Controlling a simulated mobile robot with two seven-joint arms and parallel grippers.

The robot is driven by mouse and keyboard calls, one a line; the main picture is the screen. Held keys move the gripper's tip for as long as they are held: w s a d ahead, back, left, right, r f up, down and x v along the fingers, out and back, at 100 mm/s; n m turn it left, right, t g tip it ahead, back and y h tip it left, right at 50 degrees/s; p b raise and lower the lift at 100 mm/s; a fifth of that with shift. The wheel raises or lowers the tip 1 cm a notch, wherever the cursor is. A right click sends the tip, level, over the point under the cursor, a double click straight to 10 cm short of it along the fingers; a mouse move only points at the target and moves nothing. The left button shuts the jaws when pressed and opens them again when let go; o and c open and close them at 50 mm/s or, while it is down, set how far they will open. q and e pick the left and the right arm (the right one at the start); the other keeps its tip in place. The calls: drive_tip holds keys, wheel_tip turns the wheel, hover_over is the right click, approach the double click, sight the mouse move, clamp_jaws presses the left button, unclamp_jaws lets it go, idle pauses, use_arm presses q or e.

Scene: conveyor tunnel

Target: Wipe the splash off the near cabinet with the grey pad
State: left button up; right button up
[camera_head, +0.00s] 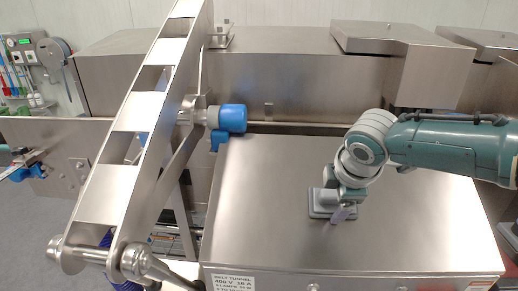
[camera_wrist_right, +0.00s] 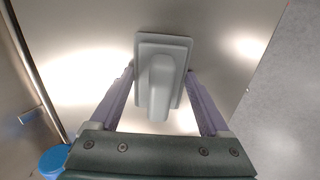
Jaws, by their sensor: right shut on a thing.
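The near cabinet (camera_head: 262,200) is a broad brushed-steel box with a flat top, at the lower middle and right of the head view. The grey pad (camera_head: 318,211) is a small block with a raised handle and rests on the cabinet top, right of its middle. My right gripper (camera_head: 342,206) is at the pad, shut on its handle. The wrist view shows the grey pad (camera_wrist_right: 145,47) with its handle between the two purple-grey fingers of my right gripper (camera_wrist_right: 160,82). I see no splash on the bare steel; under the pad is hidden.
A steel inclined conveyor (camera_head: 108,194) rises left of the cabinet, with a blue motor (camera_head: 232,118) at the cabinet's far left corner. Steel tunnel housings (camera_head: 290,75) stand behind. A label (camera_head: 233,282) is on the cabinet front. The cabinet top's left half is clear.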

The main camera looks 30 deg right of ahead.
sight(302, 202)
drive_tip(key=shift+w+a+f+b, duration=0.15)
drive_tip(key=shift+w+a+b, duration=0.15)
drive_tip(key=shift+w+a, duration=0.35)
drive_tip(key=shift+w+a+b, duration=0.25)
drive_tip(key=shift+w+a, duration=0.1)
drive_tip(key=shift+a, duration=0.35)
drive_tip(key=shift+w+a+b, duration=0.2)
drive_tip(key=shift+w+a, duration=0.15)
drive_tip(key=shift+a, duration=0.35)
drive_tip(key=shift+w+a+b, duration=0.25)
drive_tip(key=shift+w+a, duration=0.1)
drive_tip(key=shift+a, duration=0.35)
drive_tip(key=shift+r, duration=0.25)
drive_tip(key=shift+s+r+p, duration=0.1)
drive_tip(key=shift+r+p, duration=0.1)
drive_tip(key=shift+p, duration=0.25)
drive_tip(key=p+v, duration=0.5)
drive_tip(key=p, duration=0.2)
drive_tip(key=shift+s+r, duration=0.1)
drive_tip(key=shift+s, duration=0.05)
drive_tip(key=shift+r+p, duration=0.1)
drive_tip(key=shift+p, duration=0.25)
